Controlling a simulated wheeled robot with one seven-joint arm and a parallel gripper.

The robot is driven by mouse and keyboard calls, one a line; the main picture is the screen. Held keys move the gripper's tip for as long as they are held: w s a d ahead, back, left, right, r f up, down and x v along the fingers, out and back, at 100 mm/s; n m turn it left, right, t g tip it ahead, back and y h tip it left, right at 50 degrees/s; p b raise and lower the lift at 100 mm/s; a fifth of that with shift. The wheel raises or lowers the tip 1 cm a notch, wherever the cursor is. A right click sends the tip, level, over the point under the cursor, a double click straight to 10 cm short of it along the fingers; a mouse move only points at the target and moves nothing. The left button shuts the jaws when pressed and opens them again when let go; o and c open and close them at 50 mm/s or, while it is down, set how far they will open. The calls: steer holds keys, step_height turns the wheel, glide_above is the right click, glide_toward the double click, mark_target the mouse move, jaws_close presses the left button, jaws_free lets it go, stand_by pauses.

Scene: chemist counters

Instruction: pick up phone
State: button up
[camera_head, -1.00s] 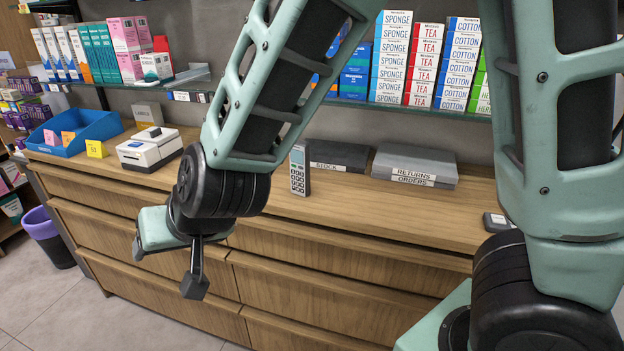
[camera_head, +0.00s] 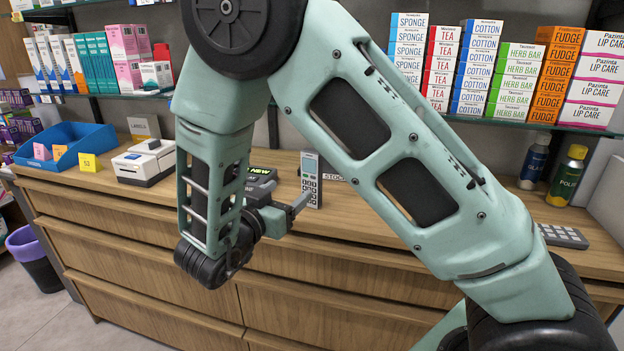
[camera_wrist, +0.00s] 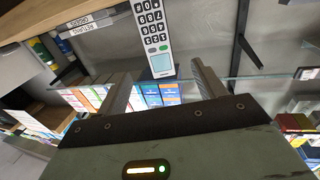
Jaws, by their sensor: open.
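The phone (camera_head: 312,168) is a grey handset with a dark keypad. It stands upright near the back of the counter in the head view. My gripper (camera_head: 290,195) is just in front and to the left of it, pointing toward it and apart from it. In the wrist view the phone (camera_wrist: 154,38) appears upside down, with its screen end between the lines of my open fingers (camera_wrist: 160,78). The fingers are empty. My arm covers much of the counter behind and right of the phone in the head view.
A black item marked NEW (camera_head: 262,173) is close behind my gripper. A white printer (camera_head: 146,163) and blue tray (camera_head: 68,142) stand left. A shelf of boxes (camera_head: 515,82) hangs above. Two bottles (camera_head: 567,177) and a grey keypad-like item (camera_head: 563,236) are at right.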

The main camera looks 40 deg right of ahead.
mark_target(308, 175)
steer(key=x, duration=0.8)
steer(key=shift+p, duration=0.4)
steer(key=shift+p+x, duration=0.45)
steer(key=shift+x, duration=2.1)
steer(key=shift+s+f, duration=0.1)
steer(key=c, duration=1.1)
